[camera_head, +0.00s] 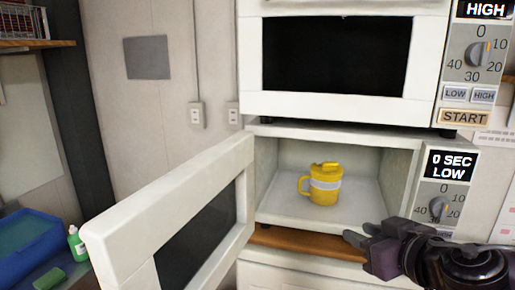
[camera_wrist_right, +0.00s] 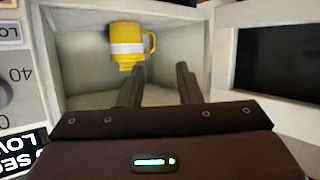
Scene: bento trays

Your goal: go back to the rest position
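My right gripper (camera_head: 358,236) is at the lower right of the head view, just outside the front of the lower microwave. In the right wrist view (camera_wrist_right: 160,82) its two fingers stand apart with nothing between them. A yellow mug (camera_head: 325,186) with a pale band and a lid stands upright inside the lower microwave (camera_head: 285,211), apart from the fingers. The mug also shows in the right wrist view (camera_wrist_right: 126,62), beyond the fingertips. The microwave door (camera_head: 125,228) is swung open to the left. My left gripper is in neither view.
A closed upper microwave (camera_head: 340,108) stands above the open one. A control panel (camera_head: 447,190) reading 0 SEC LOW is to the right of the cavity. At the lower left are a blue bin (camera_head: 25,235), a green bottle (camera_head: 76,243) and a green sponge (camera_head: 49,279).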

